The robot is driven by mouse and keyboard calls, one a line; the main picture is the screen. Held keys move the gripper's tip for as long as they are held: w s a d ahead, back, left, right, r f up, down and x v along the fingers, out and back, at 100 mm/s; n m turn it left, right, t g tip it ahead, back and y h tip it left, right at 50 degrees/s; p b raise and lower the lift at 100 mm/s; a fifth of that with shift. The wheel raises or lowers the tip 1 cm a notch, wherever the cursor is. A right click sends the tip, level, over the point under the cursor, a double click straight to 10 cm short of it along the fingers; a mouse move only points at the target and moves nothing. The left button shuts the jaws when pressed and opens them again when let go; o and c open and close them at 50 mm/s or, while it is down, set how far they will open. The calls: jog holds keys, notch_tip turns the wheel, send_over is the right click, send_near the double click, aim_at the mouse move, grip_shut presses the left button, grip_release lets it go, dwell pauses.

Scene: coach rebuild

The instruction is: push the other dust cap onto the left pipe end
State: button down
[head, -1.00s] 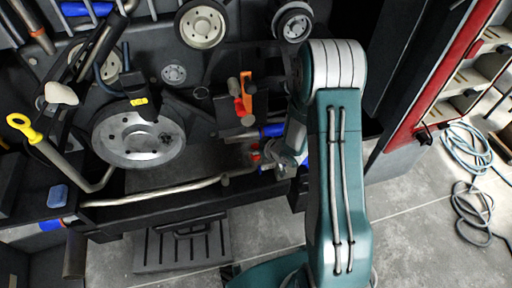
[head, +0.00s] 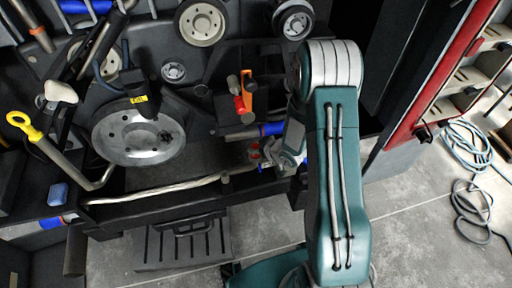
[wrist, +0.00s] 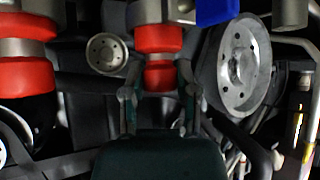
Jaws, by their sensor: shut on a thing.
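My gripper (wrist: 159,102) is shut on a red dust cap (wrist: 160,76), its two fingers on either side of it. In the head view my gripper (head: 262,154) is low, by the frame's lower bar, mostly hidden by my arm.
A large metal pulley (head: 138,134) stands left of my gripper; it also shows in the wrist view (wrist: 240,65). A blue-sleeved pipe (head: 271,129) lies just above my gripper. A long pale bar (head: 160,191) runs along the front. Cables (head: 472,190) lie on the floor at right.

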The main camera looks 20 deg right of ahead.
jog(key=shift+f, duration=0.45)
jog(key=shift+c, duration=1.5)
grip_release()
jog(key=o, duration=0.3)
jog(key=v, duration=0.8)
jog(key=v, duration=1.2)
